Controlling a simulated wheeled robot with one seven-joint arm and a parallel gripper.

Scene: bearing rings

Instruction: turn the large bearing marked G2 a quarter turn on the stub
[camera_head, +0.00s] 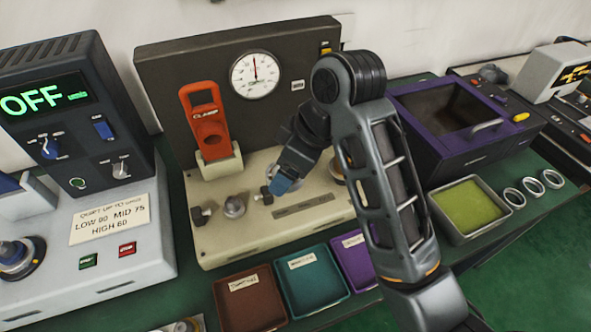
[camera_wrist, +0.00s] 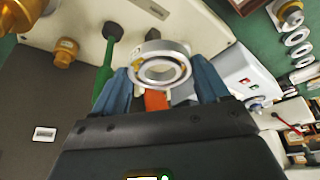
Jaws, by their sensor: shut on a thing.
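My gripper (camera_head: 284,186) is low over the cream base of the gauge fixture (camera_head: 212,246), its blue fingers just right of a dark knob. In the wrist view, the gripper (camera_wrist: 163,78) has a finger on each side of a silver bearing ring (camera_wrist: 165,49) and is shut on it. The ring's open centre faces the camera. I cannot read a G2 mark on it.
Brown (camera_head: 250,300), teal (camera_head: 311,282) and purple (camera_head: 353,262) trays lie in front. A green-filled tray (camera_head: 467,207) and three loose rings (camera_head: 533,187) are at right.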

